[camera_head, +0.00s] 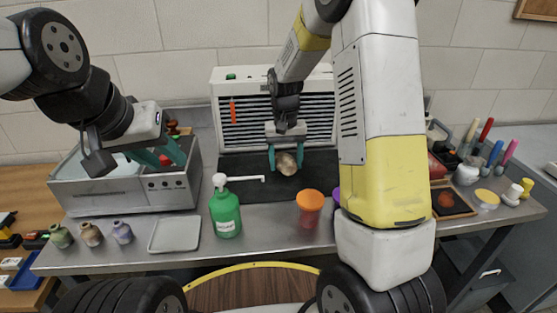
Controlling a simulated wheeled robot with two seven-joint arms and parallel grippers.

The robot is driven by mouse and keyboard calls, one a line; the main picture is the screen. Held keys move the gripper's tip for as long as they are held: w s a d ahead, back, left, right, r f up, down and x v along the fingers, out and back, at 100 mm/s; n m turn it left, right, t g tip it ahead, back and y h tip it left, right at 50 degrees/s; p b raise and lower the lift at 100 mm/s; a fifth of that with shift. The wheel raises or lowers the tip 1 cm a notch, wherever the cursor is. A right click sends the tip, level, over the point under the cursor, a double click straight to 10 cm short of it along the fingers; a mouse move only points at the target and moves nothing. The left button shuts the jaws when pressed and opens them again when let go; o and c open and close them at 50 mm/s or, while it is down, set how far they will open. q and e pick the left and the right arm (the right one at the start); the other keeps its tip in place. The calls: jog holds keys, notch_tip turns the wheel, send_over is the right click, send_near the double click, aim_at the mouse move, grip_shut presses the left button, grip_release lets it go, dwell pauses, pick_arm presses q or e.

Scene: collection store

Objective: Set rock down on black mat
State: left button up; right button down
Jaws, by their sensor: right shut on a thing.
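A brown, rounded rock (287,164) is in the middle of the camera_head view, between the teal fingers of my right gripper (286,160). The gripper is shut on it. The black mat (240,191) lies on the bench in front of the slatted grey unit. The rock appears over the mat's back part; I cannot tell whether it touches the mat.
The grey basin unit (172,190) stands left. A grey tray (174,234) and small vases (91,234) are front left. Pens and jars crowd the right.

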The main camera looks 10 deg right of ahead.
aim_at(286, 171)
jog(key=shift+f, duration=1.7)
jog(key=shift+c, duration=1.8)
grip_release()
jog(key=shift+f, duration=0.15)
